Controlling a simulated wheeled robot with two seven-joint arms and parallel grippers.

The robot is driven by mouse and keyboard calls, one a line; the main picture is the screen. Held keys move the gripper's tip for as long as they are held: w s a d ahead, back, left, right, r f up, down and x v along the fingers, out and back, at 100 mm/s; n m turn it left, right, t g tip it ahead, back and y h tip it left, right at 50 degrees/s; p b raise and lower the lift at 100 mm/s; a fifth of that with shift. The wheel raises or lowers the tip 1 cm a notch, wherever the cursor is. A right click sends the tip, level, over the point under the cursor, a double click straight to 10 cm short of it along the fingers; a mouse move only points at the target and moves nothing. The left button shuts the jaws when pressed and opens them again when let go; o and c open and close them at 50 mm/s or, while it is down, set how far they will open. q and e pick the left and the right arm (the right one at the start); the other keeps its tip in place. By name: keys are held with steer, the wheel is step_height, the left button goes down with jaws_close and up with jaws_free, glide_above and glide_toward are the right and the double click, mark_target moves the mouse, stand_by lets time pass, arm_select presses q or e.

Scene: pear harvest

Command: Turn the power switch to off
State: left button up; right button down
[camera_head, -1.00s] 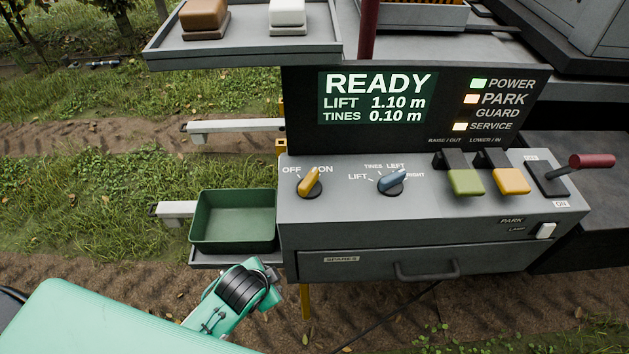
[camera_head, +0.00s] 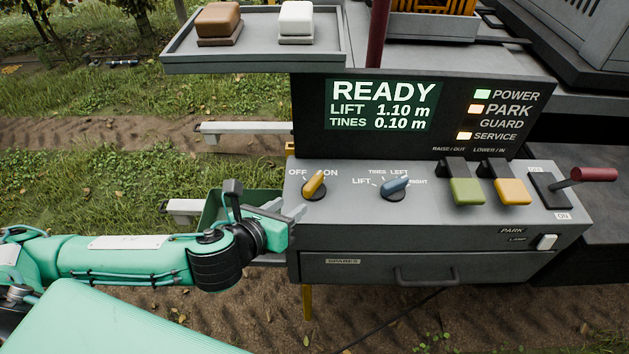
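The yellow power switch knob (camera_head: 314,185) sits at the left of the grey console panel (camera_head: 430,225). Its pointer leans up and right, towards ON; OFF is printed at its upper left. My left gripper (camera_head: 297,214) is at the console's left edge, just below and left of the knob and apart from it. Its grey fingertips are small and seen edge-on, so their opening is unclear. The display (camera_head: 382,105) reads READY, and the POWER lamp (camera_head: 482,94) is lit green. My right gripper is not in view.
A blue selector knob (camera_head: 396,188) is right of the yellow one. Green (camera_head: 467,191) and yellow (camera_head: 512,191) levers and a red-handled lever (camera_head: 592,174) stand further right. A green bin (camera_head: 215,208) is partly hidden behind my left arm. A tray (camera_head: 255,62) overhangs above.

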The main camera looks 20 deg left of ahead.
mark_target(309, 185)
arm_select(q)
steer(key=w+m+b, duration=0.1)
steer(key=w+b, duration=0.1)
steer(key=b, duration=0.1)
steer(key=w+f+m+b, duration=0.1)
steer(key=w+b, duration=0.1)
steer(key=b, duration=0.1)
steer(key=shift+f, duration=0.2)
steer(key=x, duration=0.5)
steer(key=p+x, duration=0.1)
steer(key=x, duration=0.1)
steer(key=shift+w+r, duration=0.3)
steer(key=shift+w, duration=0.05)
steer(key=shift+x, duration=0.95)
steer(key=shift+f, duration=0.1)
steer(key=shift+s, duration=0.1)
jaws_close()
